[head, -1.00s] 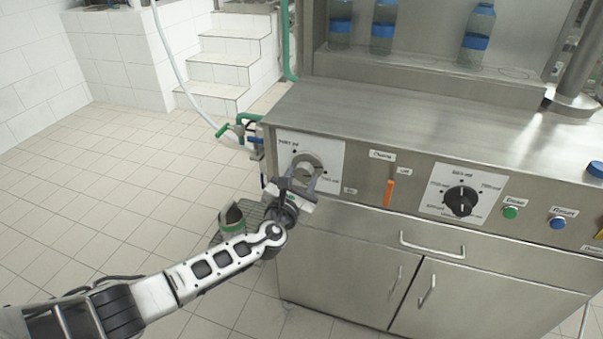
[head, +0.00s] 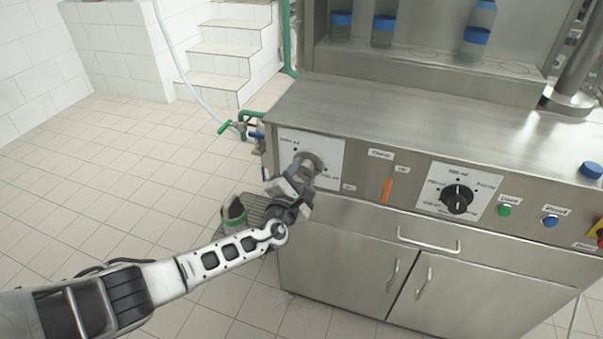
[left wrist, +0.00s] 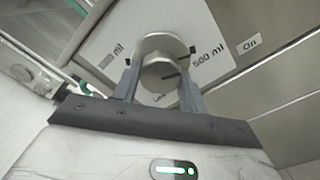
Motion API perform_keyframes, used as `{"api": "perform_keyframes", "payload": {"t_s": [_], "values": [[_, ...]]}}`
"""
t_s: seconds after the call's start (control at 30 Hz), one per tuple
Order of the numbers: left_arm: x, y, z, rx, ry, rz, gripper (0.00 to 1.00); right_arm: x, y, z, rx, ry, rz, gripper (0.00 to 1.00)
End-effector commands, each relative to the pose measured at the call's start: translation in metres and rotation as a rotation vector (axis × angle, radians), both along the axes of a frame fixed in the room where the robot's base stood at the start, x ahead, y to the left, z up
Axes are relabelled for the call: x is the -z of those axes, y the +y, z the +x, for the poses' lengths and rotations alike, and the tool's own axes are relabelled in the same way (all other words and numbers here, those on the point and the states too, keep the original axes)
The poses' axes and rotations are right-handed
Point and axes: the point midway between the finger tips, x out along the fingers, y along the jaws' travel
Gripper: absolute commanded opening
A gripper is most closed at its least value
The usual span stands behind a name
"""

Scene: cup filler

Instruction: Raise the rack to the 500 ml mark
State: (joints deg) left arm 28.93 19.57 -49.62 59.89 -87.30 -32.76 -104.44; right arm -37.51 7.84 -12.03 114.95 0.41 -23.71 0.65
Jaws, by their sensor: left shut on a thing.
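A round grey knob (head: 309,163) sits on a white dial plate (head: 331,153) at the left end of the steel machine's front. My left gripper (head: 303,177) is shut on this knob. In the left wrist view, both fingers are at the sides of the knob (left wrist: 162,72), and a dark line on its face lies toward the right. A "500 ml" label (left wrist: 209,60) is on the right of the plate, and another "ml" label on the left is partly unclear. Blue-banded bottles (head: 383,25) stand on the steel ledge (head: 430,66) above. My right gripper is out of view.
A second black knob (head: 457,199), an orange switch (head: 387,190), a green button (head: 504,210) and a blue button (head: 550,221) lie to the right. Green valves (head: 228,127) stick out left of the machine.

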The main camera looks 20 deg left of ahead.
Motion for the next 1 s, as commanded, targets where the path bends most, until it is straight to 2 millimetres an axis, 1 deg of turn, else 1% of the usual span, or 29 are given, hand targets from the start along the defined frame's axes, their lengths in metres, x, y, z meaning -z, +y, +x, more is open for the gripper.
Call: {"api": "perform_keyframes", "payload": {"t_s": [0.4,0.43,0.47,0.5,0.83,0.93,1.0], "values": [[0.001,0.000,-0.001,0.000,0.003,0.007,0.20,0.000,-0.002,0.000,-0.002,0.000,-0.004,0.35],[0.001,0.000,-0.001,-0.001,0.002,0.007,0.45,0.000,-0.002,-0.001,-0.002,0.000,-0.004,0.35],[0.001,0.000,-0.001,0.000,0.003,0.007,0.54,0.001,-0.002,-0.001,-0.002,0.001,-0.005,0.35],[0.001,0.000,-0.001,-0.001,0.002,0.007,0.64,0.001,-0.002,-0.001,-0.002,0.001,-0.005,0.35],[0.000,0.000,-0.002,0.000,0.001,0.006,0.64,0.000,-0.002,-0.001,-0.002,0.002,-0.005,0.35],[0.000,0.001,-0.011,0.000,0.002,0.005,0.64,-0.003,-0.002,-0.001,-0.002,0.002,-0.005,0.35],[-0.001,0.001,-0.023,0.001,0.003,0.004,0.64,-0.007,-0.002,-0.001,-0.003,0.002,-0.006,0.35]]}}
